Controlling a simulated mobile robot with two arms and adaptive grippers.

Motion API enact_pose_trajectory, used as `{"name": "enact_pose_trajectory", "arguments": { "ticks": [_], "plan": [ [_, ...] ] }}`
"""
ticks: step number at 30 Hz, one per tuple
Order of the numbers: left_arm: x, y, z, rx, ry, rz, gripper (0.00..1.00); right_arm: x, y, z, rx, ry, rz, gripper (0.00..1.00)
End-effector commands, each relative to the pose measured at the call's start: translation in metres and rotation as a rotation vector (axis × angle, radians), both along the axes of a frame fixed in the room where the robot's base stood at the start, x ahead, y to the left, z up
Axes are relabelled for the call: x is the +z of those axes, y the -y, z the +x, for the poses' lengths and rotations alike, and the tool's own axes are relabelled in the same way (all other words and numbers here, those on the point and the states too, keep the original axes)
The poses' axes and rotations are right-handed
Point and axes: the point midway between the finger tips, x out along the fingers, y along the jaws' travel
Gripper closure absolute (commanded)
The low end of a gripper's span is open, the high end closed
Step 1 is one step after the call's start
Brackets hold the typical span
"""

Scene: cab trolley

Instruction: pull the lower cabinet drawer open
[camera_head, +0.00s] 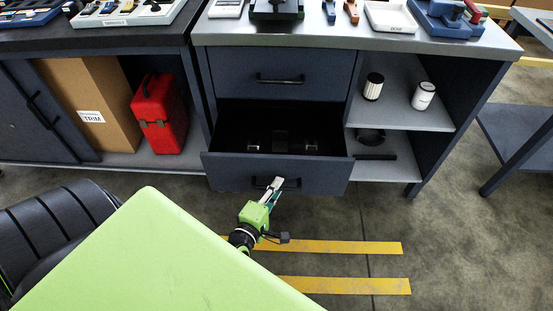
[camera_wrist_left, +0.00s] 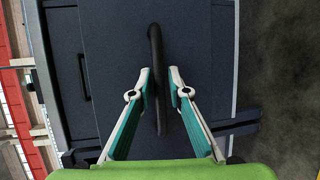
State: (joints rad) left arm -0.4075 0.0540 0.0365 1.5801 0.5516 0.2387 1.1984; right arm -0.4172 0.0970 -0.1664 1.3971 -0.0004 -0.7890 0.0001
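The lower cabinet drawer (camera_head: 232,172) is pulled out in the head view, with its dark inside and a few small fittings showing. Its black bar handle (camera_wrist_left: 155,60) runs upright in the left wrist view. My left gripper (camera_head: 278,184) is at this handle, in front of the drawer face. In the left wrist view the two fingers (camera_wrist_left: 160,80) close in from both sides, with the handle between their tips. A thin gap seems to show on the right side. My right gripper is not in view.
The upper drawer (camera_head: 283,65) is closed above it. Open shelves (camera_head: 405,112) with two small canisters stand to the right. A red case (camera_head: 160,115) and a cardboard box (camera_head: 88,100) stand at left. The floor in front, with yellow stripes (camera_head: 345,286), is clear at right.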

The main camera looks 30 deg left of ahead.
Motion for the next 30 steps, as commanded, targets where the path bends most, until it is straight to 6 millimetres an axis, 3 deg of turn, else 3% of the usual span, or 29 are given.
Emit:
{"name": "enact_pose_trajectory", "arguments": {
  "ticks": [7,11,24,30],
  "plan": [
    [0.001,0.000,-0.001,0.000,0.001,0.000,0.84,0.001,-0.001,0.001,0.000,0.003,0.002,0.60],
    [0.002,0.002,-0.012,-0.001,-0.001,0.001,0.84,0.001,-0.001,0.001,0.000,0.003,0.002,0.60],
    [0.017,0.014,-0.095,-0.001,-0.003,-0.001,0.84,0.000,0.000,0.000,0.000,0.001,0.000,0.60],
    [0.021,0.017,-0.114,0.000,-0.001,0.000,0.84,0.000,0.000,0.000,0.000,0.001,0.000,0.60]
  ]
}}
